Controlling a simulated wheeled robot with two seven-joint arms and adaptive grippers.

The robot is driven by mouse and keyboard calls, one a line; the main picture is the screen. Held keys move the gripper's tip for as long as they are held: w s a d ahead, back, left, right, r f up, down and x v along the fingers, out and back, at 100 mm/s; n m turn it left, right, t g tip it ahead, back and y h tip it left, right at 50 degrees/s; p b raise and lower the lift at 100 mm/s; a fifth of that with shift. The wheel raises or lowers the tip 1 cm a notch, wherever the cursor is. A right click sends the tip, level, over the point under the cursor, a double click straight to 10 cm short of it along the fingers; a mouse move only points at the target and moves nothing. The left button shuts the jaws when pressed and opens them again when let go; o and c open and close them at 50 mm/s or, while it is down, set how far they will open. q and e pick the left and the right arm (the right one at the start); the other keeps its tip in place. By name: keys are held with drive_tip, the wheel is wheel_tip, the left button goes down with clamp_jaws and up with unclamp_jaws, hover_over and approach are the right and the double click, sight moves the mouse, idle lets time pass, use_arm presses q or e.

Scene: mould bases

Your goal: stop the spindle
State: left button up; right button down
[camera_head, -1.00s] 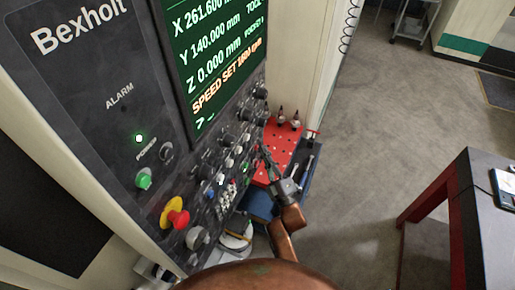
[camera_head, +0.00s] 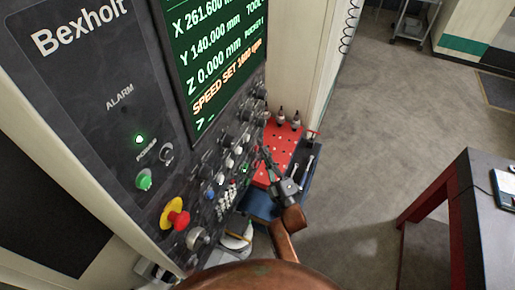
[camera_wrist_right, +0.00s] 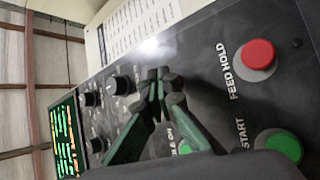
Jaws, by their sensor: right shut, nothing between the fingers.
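The control panel (camera_head: 110,165) of the machine fills the left of the head view. Its screen (camera_head: 215,65) shows green position lines and an orange speed-set line. My right gripper (camera_head: 262,154) is shut and empty, close in front of the panel's right-hand buttons. In the right wrist view its fingertips (camera_wrist_right: 158,74) are together over the dark panel, near black knobs (camera_wrist_right: 119,85). A green button (camera_wrist_right: 184,148), its label ending in "LE ON", is partly hidden behind the fingers. I cannot see a spindle stop button or tell whether the fingertips touch the panel.
A red feed hold button (camera_wrist_right: 258,54) and a green start button (camera_wrist_right: 284,144) lie right of the gripper in the wrist view. A yellow-ringed red emergency button (camera_head: 176,215) is lower on the panel. A red tool board (camera_head: 283,141) stands behind the gripper; a table (camera_head: 485,215) is right.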

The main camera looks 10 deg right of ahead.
drive_tip(key=shift+s+d, duration=0.25)
drive_tip(key=shift+d, duration=0.1)
drive_tip(key=s+d, duration=0.1)
drive_tip(key=s+d+p, duration=0.1)
drive_tip(key=d, duration=0.2)
drive_tip(key=shift+s+d, duration=0.1)
drive_tip(key=shift+s, duration=0.3)
